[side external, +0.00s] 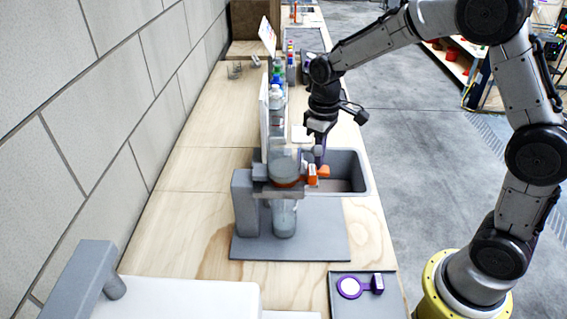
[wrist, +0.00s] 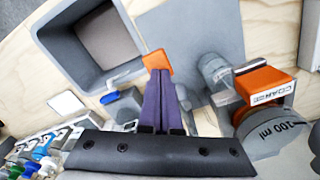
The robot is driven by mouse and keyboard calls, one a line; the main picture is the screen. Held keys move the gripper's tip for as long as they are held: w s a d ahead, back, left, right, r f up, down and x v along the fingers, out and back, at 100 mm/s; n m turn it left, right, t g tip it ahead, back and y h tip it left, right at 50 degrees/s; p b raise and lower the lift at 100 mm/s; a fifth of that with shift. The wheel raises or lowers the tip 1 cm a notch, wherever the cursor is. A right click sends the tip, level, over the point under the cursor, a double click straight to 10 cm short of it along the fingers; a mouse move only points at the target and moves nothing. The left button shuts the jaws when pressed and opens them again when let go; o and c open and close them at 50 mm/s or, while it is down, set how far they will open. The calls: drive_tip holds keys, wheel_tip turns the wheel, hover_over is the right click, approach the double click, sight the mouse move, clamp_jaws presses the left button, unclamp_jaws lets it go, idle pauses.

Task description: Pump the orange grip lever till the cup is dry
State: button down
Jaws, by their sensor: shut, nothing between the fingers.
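The filter stand (side external: 243,203) is grey and stands on a grey base plate (side external: 325,246). It holds a clear cup (side external: 284,160) with a brownish layer low in it; the cup, marked 100 ml, shows partly in the wrist view (wrist: 268,133). A clear vessel (side external: 284,220) hangs below. The orange grip lever (side external: 324,171) sticks out on the right side, and its end shows in the wrist view (wrist: 157,61). My gripper (wrist: 159,76) is shut and empty, its purple fingertips right at the orange grip; I cannot tell whether they touch. It also shows in the side view (side external: 319,161).
An orange block labelled COARSE (wrist: 264,84) sits beside the cup. A grey sink (side external: 352,166) lies behind the stand. Several bottles (side external: 277,85) line the bench farther back. A dark tray (side external: 362,310) with a purple ring piece (side external: 350,287) lies in front.

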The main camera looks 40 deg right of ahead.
drive_tip(key=shift+r, duration=2.3)
drive_tip(key=shift+f, duration=0.15)
drive_tip(key=shift+f, duration=3.15)
drive_tip(key=shift+r, duration=3.25)
